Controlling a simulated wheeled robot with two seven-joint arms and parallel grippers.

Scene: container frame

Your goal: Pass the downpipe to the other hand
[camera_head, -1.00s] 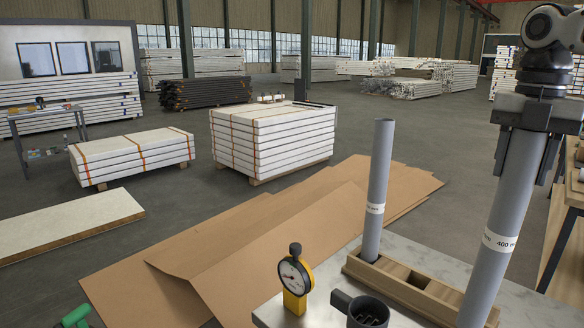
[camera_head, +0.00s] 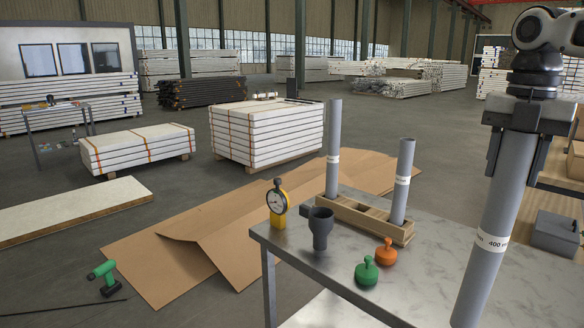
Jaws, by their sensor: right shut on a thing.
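A long grey downpipe (camera_head: 490,240) with a white band marked 400 hangs slightly tilted at the right of the head view. Its lower end runs out of the bottom of the picture. My right gripper (camera_head: 516,152) is shut on it near its top end. My left gripper is not in view. Two more grey pipes stand in a wooden rack (camera_head: 348,214) on the table: one at the left end (camera_head: 333,175) and a shorter-looking one at the right end (camera_head: 402,185).
The grey marbled table (camera_head: 440,270) also carries a yellow dial gauge (camera_head: 277,204), a dark pipe fitting (camera_head: 320,230), an orange knob (camera_head: 386,252) and a green knob (camera_head: 366,271). A grey box (camera_head: 555,233) sits at the right. Cardboard and a green drill (camera_head: 103,275) lie on the floor.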

